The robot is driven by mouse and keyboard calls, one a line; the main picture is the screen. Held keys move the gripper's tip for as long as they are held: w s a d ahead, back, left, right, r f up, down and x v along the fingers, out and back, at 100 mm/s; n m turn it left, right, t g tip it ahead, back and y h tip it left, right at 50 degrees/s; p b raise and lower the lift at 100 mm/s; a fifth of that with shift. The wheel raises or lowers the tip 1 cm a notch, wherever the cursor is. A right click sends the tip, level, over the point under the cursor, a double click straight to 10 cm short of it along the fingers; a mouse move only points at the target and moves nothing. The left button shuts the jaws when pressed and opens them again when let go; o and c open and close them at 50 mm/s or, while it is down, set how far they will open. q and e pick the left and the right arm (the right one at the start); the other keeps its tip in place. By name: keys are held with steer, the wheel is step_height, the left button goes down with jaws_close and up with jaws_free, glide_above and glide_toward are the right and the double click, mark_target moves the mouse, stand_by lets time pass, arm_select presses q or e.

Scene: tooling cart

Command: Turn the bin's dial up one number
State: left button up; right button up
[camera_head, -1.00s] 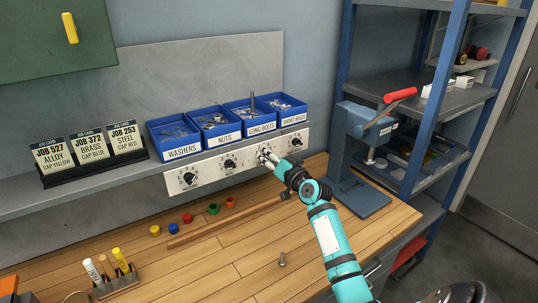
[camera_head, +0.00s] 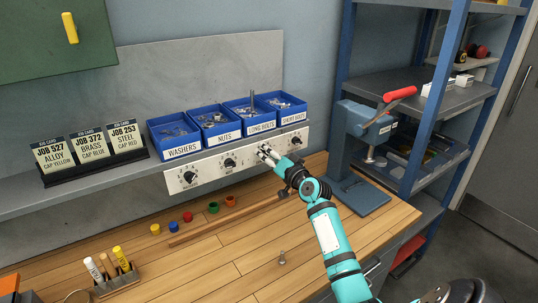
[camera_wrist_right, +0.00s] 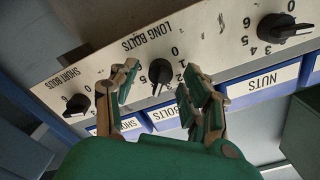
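The long bolts bin (camera_head: 262,130) is a blue open bin on the shelf, with dials on the pale panel below. The black long bolts dial (camera_wrist_right: 160,72) shows in the right wrist view, with printed numbers around it. Its narrow end points toward the bottom of that picture. My right gripper (camera_head: 266,154) is at this dial; in the wrist view its fingers (camera_wrist_right: 158,92) are spread on either side, with gaps to the knob. In the head view the gripper mostly hides the dial. My left gripper is not in view.
The nuts dial (camera_head: 229,163) and short bolts dial (camera_head: 297,141) flank it; the washers dial (camera_head: 190,178) is farther left. A blue press (camera_head: 362,130) with a red handle stands right.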

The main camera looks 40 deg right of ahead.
steer(key=s+a, duration=0.1)
steer(key=s, duration=1.1)
steer(key=shift+a, duration=0.2)
steer(key=shift+f, duration=0.1)
